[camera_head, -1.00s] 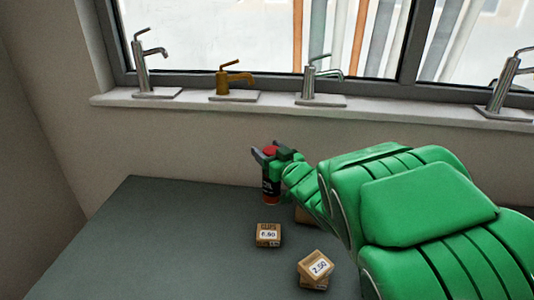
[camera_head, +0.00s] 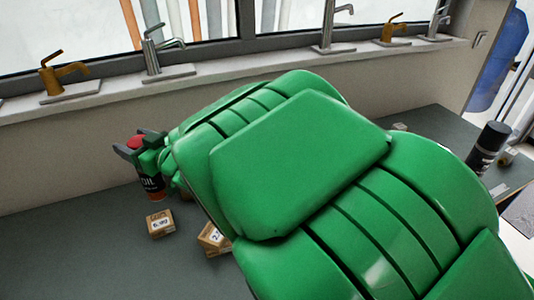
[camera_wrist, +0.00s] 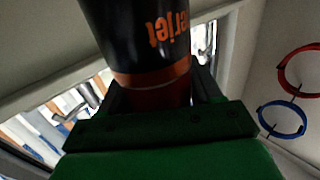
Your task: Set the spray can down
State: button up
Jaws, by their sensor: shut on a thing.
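The spray can is black with a red cap and an orange-red lower edge; its dark body (camera_head: 152,186) shows in the head view at the left, upright at the back of the grey counter. My gripper (camera_head: 136,148) is shut on it near the top, just under the cap. I cannot tell whether its base touches the counter. In the wrist view the can (camera_wrist: 145,40) fills the top middle, with upside-down lettering and an orange band, between the fingers (camera_wrist: 155,97). My green arm hides much of the counter.
Small price-tagged boxes stand in front of the can, one (camera_head: 160,223) nearer it and another (camera_head: 210,238) partly behind my arm. A second dark can (camera_head: 489,148) stands at the right. Taps line the window sill (camera_head: 110,95). The counter's left front (camera_head: 70,260) is clear.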

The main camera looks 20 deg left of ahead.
jog(key=w+d+m+t+h, duration=0.2)
jog(key=w+d+m+t, duration=0.4)
jog(key=w+d, duration=1.1)
jog(key=w+d+m+t+h, duration=0.2)
jog(key=w+d+t+h, duration=0.1)
jog(key=w+d, duration=0.5)
jog(key=w+d+m+t+h, duration=0.25)
jog(key=w+d+t, duration=0.2)
jog(key=d, duration=0.55)
jog(key=w+a+f, duration=0.2)
jog(key=w+f, duration=0.4)
jog(key=w+a+f, duration=0.3)
jog(key=w+f, duration=0.3)
jog(key=w, duration=0.1)
jog(key=shift+w+a+f+n+g, duration=0.25)
jog(key=shift+a+f+n+g, duration=0.1)
jog(key=shift+f, duration=0.15)
jog(key=o, duration=1.6)
jog(key=shift+o, duration=0.2)
